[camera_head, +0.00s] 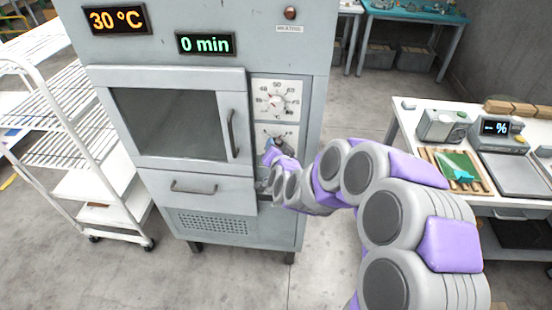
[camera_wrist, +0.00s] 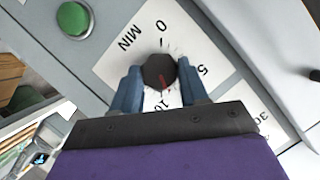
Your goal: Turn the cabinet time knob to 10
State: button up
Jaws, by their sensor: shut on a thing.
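A small red mark shows on the knob's lower part, on the side towards the 10. My gripper (camera_wrist: 160,80) has one blue finger on each side of the knob and is shut on it. In the head view, my gripper (camera_head: 272,150) covers much of the lower dial (camera_head: 288,129) on the grey cabinet (camera_head: 222,205). The cabinet's green display (camera_head: 205,43) reads 0 min.
The upper dial (camera_head: 277,97) sits above my gripper, beside the door handle (camera_head: 232,134). An orange display (camera_head: 117,20) reads 30 °C. A green button (camera_wrist: 73,18) is near the time dial. A white rack cart (camera_head: 120,190) stands left, a bench (camera_head: 500,205) right.

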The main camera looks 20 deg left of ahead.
jog(key=shift+d+f+m+y+b, duration=0.1)
jog(key=shift+m+y+b, duration=0.35)
jog(key=shift+m, duration=0.3)
jog(key=shift+d+f+m+y+b, duration=0.1)
jog(key=shift+m+y+b, duration=0.35)
jog(key=shift+m, duration=0.3)
jog(key=shift+w, duration=0.1)
jog(key=shift+r, duration=0.1)
jog(key=o, duration=0.9)
jog(key=shift+w, duration=0.1)
jog(key=shift+c, duration=0.2)
jog(key=shift+o, duration=1)
